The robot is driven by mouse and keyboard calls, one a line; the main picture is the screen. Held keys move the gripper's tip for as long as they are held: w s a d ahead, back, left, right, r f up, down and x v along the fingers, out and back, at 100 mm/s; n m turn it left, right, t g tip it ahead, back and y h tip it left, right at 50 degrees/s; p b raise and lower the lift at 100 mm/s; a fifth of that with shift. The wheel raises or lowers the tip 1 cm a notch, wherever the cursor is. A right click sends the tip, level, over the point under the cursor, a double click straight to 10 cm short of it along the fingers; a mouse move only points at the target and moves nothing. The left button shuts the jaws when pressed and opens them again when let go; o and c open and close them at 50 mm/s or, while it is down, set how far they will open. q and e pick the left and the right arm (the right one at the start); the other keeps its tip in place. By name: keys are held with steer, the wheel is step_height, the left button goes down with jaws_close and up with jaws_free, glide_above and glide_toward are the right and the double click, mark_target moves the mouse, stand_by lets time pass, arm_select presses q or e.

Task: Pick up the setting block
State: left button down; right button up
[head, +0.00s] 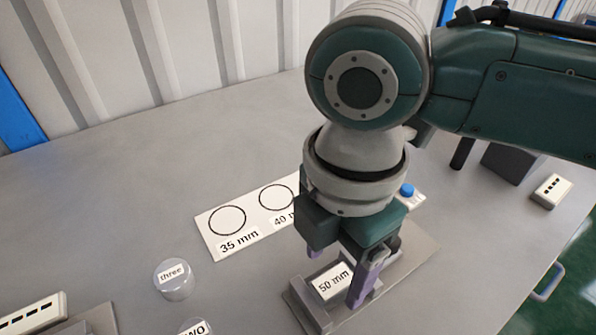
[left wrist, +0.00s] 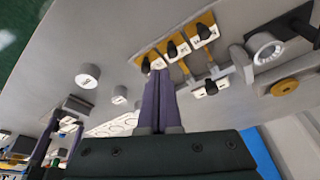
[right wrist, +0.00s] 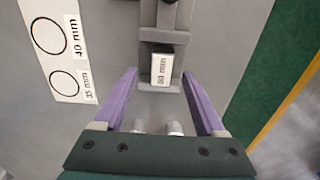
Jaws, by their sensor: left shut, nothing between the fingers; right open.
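The setting block is a pale block with a black "50 mm" label (head: 332,281), sitting in a grey holder (head: 318,313) on the bench. In the right wrist view the block (right wrist: 162,68) lies ahead, between the lines of the two purple fingers. My right gripper (head: 336,277) is open, pointing down over the block with a finger towards either side; I cannot tell if either touches it. My left gripper (left wrist: 155,76) is shut and empty, away from the block. It does not show in the head view.
A white card with circles marked 35 mm and 40 mm (head: 212,236) lies left of the holder. A blue button (head: 407,189) is behind my right gripper. Orange-plated fixtures (left wrist: 203,30) stand near my left gripper.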

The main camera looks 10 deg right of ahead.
mark_target(334, 281)
step_height(334, 281, down, 4)
steer(key=shift+d+r+b, duration=0.1)
steer(key=shift+r+b, duration=0.05)
steer(key=shift+b, duration=0.15)
jaws_close()
stand_by(0.4)
